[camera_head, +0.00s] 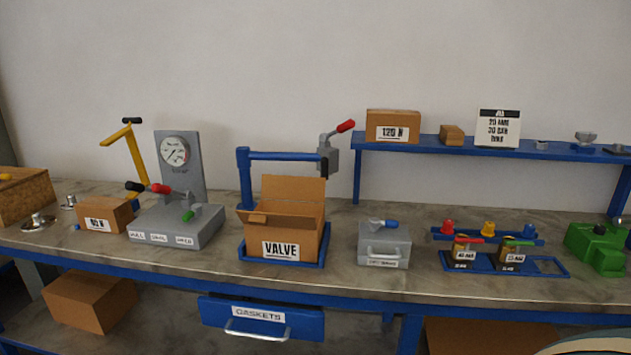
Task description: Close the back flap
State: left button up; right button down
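A brown cardboard box labelled VALVE (283,233) stands in a blue tray (245,257) on the workbench. Its back flap (293,190) stands up at the rear, leaning slightly back. A small flap (257,218) sticks out at the box's left side. The box's inside is mostly hidden by its front wall, and the right flap cannot be clearly made out. Neither of my grippers is in view.
A blue post and horizontal arm (285,156) with a grey, red-handled clamp (328,155) pass behind and above the back flap. A grey gauge stand (178,220) is to the left; a grey metal box (384,245) is to the right. Bare bench separates them.

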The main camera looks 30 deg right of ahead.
aim_at(273, 187)
jog(key=k+l, duration=0.1)
jog(key=l, duration=0.35)
jog(key=k+l+u, duration=0.1)
jog(key=l, duration=0.3)
jog(key=k+l, duration=0.15)
jog(key=l, duration=0.3)
jog(key=k+l+u, duration=0.1)
jog(key=l, duration=0.3)
jog(key=k+l+u, duration=0.1)
jog(key=l, duration=0.3)
jog(key=k, duration=0.1)
